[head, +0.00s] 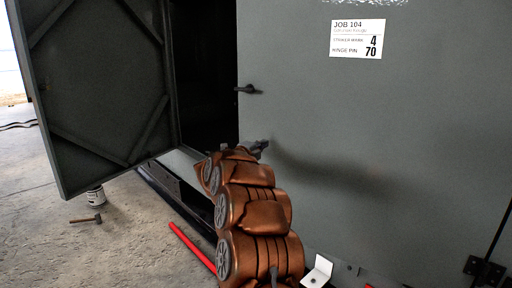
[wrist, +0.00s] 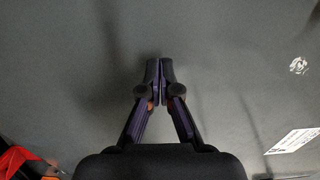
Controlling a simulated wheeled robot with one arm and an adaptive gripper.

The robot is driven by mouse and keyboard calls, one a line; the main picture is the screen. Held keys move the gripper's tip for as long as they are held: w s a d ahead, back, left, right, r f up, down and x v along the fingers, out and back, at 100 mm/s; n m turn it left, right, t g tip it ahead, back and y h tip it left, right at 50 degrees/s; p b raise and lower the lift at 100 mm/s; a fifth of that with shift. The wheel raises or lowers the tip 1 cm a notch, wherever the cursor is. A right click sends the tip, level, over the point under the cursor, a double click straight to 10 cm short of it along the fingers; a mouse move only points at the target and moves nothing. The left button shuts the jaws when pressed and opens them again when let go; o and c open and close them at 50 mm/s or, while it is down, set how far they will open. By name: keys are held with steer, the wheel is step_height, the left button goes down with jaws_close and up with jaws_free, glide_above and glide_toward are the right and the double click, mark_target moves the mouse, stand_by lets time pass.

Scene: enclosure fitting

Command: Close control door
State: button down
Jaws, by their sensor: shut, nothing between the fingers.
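A large grey door panel (head: 400,130) fills the right of the head view, with a small dark handle (head: 247,89) near its left edge and a hinge at lower right. A second grey door (head: 95,90) with diagonal braces stands swung wide open at the left. No mark shows which one is the control door. My gripper (head: 262,146) is in front of the right panel near its left edge, below the handle. In the wrist view my gripper (wrist: 160,68) is shut and empty, facing a plain grey surface (wrist: 80,70). Whether it touches is unclear.
A dark opening (head: 208,70) shows between the doors. A white job label (head: 357,38) is on the right panel.

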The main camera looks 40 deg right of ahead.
steer(key=shift+x, duration=1.4)
steer(key=shift+w+p, duration=0.1)
steer(key=shift+p, duration=0.25)
